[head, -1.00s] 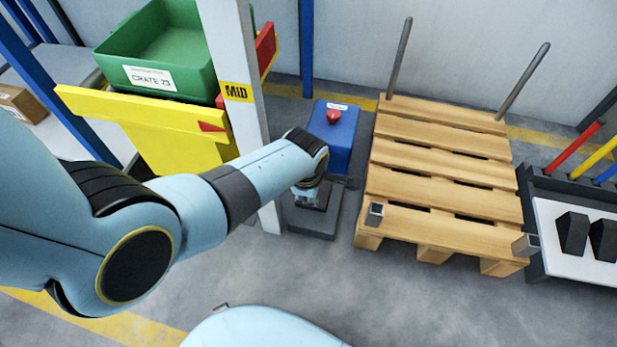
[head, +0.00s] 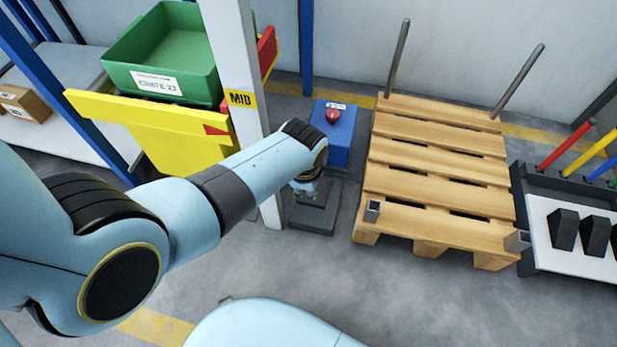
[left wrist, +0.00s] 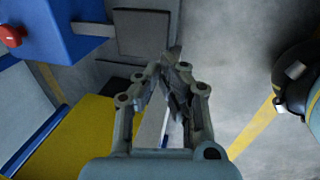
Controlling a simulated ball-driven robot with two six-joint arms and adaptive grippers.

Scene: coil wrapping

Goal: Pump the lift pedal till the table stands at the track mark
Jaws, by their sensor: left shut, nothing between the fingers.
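The yellow lift table (head: 150,113) stands at the left in the head view, carrying a green crate (head: 158,50). Its red pointer (head: 216,130) sits a little below the yellow MID mark (head: 240,98) on the white post. A blue pump box (head: 335,142) with a red button stands right of the post, with the dark pedal base (head: 312,221) at its foot. My left gripper (head: 306,190) is low over the pedal area, shut and empty; it also shows in the left wrist view (left wrist: 170,68). The arm partly hides the pedal, and contact is unclear. My right gripper is out of view.
A wooden pallet (head: 435,180) with upright posts stands close right of the pedal. A dark rack (head: 570,210) with coloured bars is at the far right. A cardboard box (head: 24,103) lies on the left shelf. The floor in front is clear.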

